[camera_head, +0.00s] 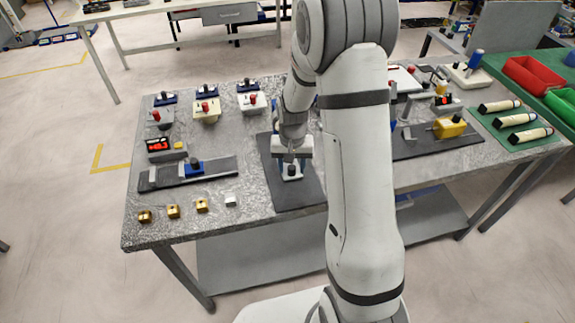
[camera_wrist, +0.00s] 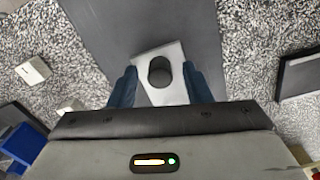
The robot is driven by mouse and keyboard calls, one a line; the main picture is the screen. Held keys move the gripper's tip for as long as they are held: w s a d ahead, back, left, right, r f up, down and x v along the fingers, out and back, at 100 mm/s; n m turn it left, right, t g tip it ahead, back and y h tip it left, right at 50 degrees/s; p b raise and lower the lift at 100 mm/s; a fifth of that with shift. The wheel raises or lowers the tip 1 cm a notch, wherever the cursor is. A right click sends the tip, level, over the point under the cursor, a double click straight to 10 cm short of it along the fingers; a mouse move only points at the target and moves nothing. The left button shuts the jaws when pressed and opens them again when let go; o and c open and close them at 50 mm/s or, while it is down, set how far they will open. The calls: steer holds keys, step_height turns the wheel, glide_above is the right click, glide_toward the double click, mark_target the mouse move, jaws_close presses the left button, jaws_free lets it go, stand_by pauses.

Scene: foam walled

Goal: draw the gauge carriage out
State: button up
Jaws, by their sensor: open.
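A pale metal block with a dark round knob (camera_wrist: 160,72) lies on a dark mat (camera_wrist: 115,22) in the wrist view. It looks like the gauge carriage, though I cannot tell for certain. In the head view the same pale block (camera_head: 291,175) shows at the middle of the grey table. My gripper (camera_wrist: 160,78) is open and points down, with one blue finger on each side of the knob. I cannot tell whether the fingers touch the block. In the head view my gripper (camera_head: 292,160) is right over the block, and my arm hides part of the mat.
A blue block with a black knob (camera_head: 193,167) sits on a dark rail (camera_head: 222,168) to the left. Several small brass blocks (camera_head: 173,211) and a white cube (camera_head: 231,201) line the front left. A yellow device (camera_head: 449,127) stands to the right. The mat's front is clear.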

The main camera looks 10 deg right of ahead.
steer(key=shift+c, duration=0.2)
jaws_close()
stand_by(0.4)
